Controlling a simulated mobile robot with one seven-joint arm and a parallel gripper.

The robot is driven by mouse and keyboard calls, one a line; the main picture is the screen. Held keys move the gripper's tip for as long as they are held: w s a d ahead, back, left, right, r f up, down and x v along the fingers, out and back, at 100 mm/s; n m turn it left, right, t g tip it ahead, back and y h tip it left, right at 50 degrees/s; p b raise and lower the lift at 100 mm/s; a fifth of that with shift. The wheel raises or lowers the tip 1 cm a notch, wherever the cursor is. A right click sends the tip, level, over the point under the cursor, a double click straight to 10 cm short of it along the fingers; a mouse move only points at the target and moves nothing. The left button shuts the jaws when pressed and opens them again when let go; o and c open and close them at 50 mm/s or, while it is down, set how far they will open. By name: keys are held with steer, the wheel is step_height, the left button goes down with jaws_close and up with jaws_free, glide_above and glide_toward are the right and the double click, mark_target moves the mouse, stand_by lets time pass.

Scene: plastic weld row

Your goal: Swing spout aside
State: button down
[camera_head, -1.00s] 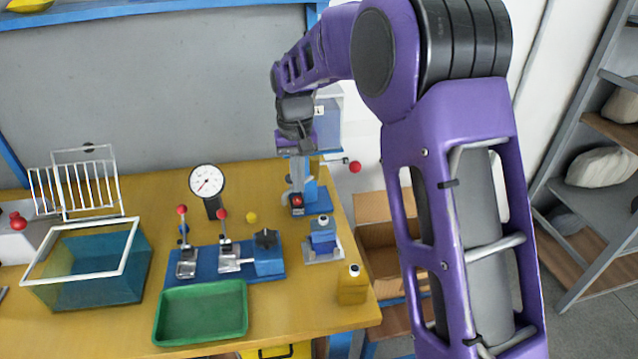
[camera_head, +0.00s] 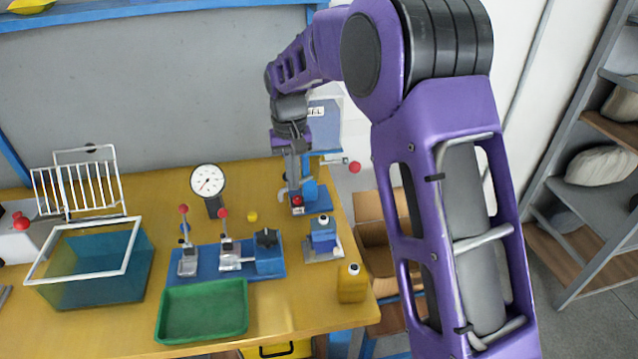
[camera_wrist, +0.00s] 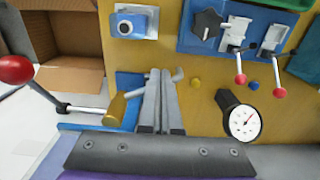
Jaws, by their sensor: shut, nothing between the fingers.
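My gripper (camera_head: 294,184) is shut and empty, pointing down at the blue station (camera_head: 319,201) near the right end of the bench. In the wrist view my gripper's fingers (camera_wrist: 160,76) lie side by side. A short grey curved piece, which looks like the spout (camera_wrist: 178,74), shows just right of the fingertips; I cannot tell whether they touch. In the head view the spout (camera_head: 283,195) shows as a small pale curve left of the fingers. The rest of it is hidden behind the fingers. A brass-coloured cylinder (camera_wrist: 118,106) with a red-ball lever (camera_wrist: 17,69) is left of the fingers.
A blue and grey block (camera_head: 323,236) and a yellow block (camera_head: 352,283) stand in front. The clamp fixture (camera_head: 235,258), dial gauge (camera_head: 208,182), green tray (camera_head: 203,312) and blue clear-sided bin (camera_head: 95,270) are to the left. An open cardboard box (camera_head: 378,245) is beyond the bench's right edge.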

steer(key=shift+w+a+p, duration=0.15)
steer(key=shift+a+p, duration=0.05)
steer(key=shift+p, duration=0.1)
steer(key=shift+w+a+p, duration=0.1)
steer(key=shift+a+p, duration=0.05)
steer(key=shift+p, duration=0.15)
stand_by(0.5)
steer(key=shift+w+a, duration=0.5)
steer(key=shift+w, duration=0.15)
steer(key=shift+s, duration=0.1)
